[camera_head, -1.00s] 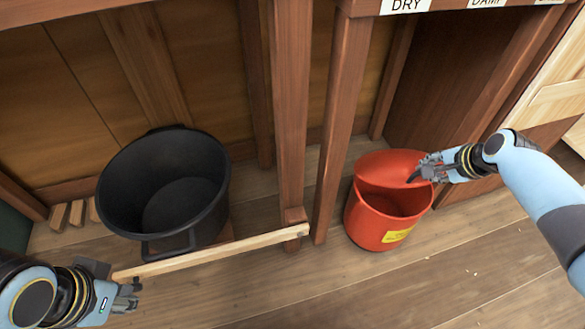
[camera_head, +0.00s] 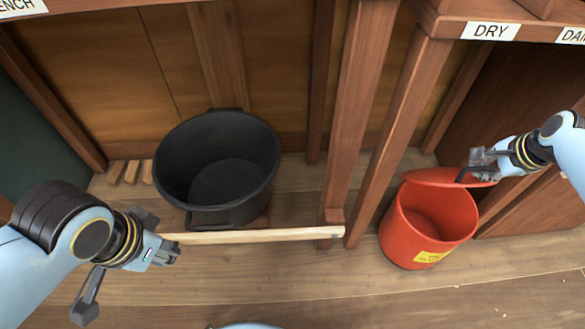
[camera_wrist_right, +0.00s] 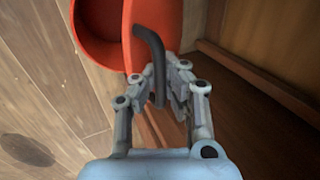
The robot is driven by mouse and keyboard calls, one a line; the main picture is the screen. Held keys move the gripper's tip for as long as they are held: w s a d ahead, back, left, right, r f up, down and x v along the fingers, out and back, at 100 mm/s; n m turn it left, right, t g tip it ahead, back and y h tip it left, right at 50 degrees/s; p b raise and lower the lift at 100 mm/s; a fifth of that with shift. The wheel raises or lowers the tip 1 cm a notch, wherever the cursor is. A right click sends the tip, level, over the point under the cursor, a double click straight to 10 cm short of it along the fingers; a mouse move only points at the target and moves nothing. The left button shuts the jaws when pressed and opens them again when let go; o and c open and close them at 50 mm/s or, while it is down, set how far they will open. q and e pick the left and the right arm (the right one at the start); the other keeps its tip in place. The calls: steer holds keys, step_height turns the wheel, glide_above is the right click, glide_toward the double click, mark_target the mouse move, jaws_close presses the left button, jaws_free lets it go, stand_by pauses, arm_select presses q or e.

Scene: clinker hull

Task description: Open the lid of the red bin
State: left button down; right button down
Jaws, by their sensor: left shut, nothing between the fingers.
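The red bin (camera_head: 430,222) stands on the floor at the right in the head view, with a yellow label on its front. Its red lid (camera_head: 425,176) is raised at the back of the rim, leaving the bin's mouth open. My right gripper (camera_head: 478,166) is at the lid, its fingers closed about the dark lid handle. In the right wrist view the bent handle (camera_wrist_right: 150,48) runs between the fingers of my right gripper (camera_wrist_right: 165,88), with the red lid behind. My left gripper (camera_head: 172,252) is shut and empty at the lower left, far from the bin.
A black tub (camera_head: 215,165) stands at the left behind a low wooden rail (camera_head: 255,236). Wooden posts (camera_head: 390,140) stand between the tub and the bin. A bench labelled DRY (camera_head: 490,31) overhangs. The floor in front of the bin is clear.

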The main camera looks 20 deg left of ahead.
steer(key=shift+w+r, duration=0.2)
steer(key=shift+w+a+r+g, duration=0.3)
steer(key=shift+w+r, duration=0.15)
steer(key=shift+w, duration=0.2)
steer(key=shift+w+a+r+b, duration=0.1)
steer(key=shift+w+a+b, duration=0.05)
steer(key=shift+w+b, duration=0.25)
steer(key=shift+w+a+r, duration=0.1)
steer(key=shift+r, duration=0.15)
steer(key=c, duration=1.1)
jaws_free()
